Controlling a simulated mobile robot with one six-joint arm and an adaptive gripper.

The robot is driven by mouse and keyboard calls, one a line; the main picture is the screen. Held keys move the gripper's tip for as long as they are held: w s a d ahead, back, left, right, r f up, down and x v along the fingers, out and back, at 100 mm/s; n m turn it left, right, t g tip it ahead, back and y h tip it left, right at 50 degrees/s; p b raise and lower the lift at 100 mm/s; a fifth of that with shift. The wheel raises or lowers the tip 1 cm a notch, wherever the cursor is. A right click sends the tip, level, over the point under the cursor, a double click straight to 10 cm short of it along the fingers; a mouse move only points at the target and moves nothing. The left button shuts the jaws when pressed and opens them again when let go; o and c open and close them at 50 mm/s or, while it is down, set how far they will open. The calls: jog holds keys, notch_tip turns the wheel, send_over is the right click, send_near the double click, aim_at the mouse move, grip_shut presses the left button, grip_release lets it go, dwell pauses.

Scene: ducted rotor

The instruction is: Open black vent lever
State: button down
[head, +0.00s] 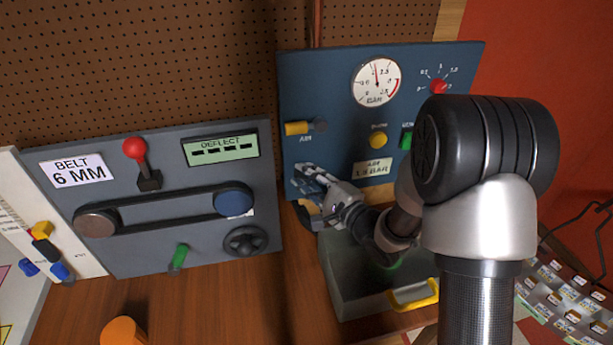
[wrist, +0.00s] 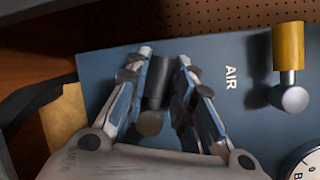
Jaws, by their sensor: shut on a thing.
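The black vent lever (wrist: 158,85) is a dark cylinder with a rounded brownish hub below it, on the blue panel (head: 345,85). In the wrist view my gripper (wrist: 165,57) has a finger on each side of the lever and is shut on it. In the head view my gripper (head: 306,180) is at the lower left of the blue panel; I cannot make out the lever there. The yellow air lever (wrist: 288,47) with its silver hub is to the right in the wrist view, and above my gripper in the head view (head: 297,128).
A round gauge (head: 376,82), a yellow button (head: 378,139) and a red knob (head: 438,87) are on the blue panel. A grey belt panel (head: 215,180) stands to the left. An open grey bin (head: 345,290) with a yellow handle sits below my gripper.

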jog(key=m, duration=0.1)
jog(key=r+m+t, duration=0.1)
jog(key=m, duration=0.1)
jog(key=shift+w+d+r+m+y+p, duration=0.1)
jog(key=shift+d+m+y+p, duration=0.2)
jog(key=shift+d+y+p, duration=0.1)
jog(key=m, duration=0.1)
jog(key=d+m+t, duration=0.1)
jog(key=m, duration=0.1)
jog(key=r+m+t, duration=0.1)
jog(key=m, duration=0.1)
jog(key=shift+w+d, duration=0.15)
jog(key=m+t+p, duration=0.1)
jog(key=d+m+t+p, duration=0.1)
jog(key=m+p, duration=0.1)
jog(key=shift+w+r+m+p, duration=0.15)
jog(key=shift+r+m+p, duration=0.15)
jog(key=shift+r, duration=0.1)
jog(key=m+p, duration=0.1)
jog(key=t+h+p, duration=0.1)
jog(key=shift+w+d+m+p, duration=0.1)
jog(key=shift+d+m+p, duration=0.15)
jog(key=shift+m+p, duration=0.15)
jog(key=shift+f, duration=0.15)
jog(key=c, duration=1.4)
grip_release()
jog(key=shift+o, duration=0.2)
